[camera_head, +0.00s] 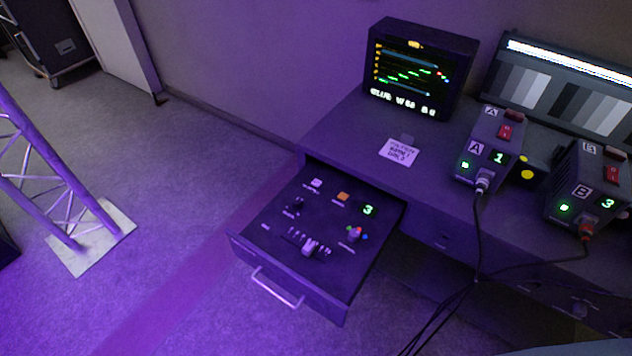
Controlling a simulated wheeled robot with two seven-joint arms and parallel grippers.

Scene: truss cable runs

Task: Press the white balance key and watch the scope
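A white key (316,183), likely the white balance key, sits at the back left of the control panel in the open drawer (275,215). Its label is too small to read. An orange key (343,196) and a green digit 3 (369,210) are to its right. The scope (420,75) stands on the desk with a lit screen of green and red trace marks, a blue line and blurred white text below. Neither of my grippers is in view.
Box A (487,150) shows 1 and box B (590,190) shows 3; cables hang from both over the desk front. A note (399,152) lies on the desk (345,130). A grey chart (560,90) stands behind. A truss (50,170) stands left; floor between is clear.

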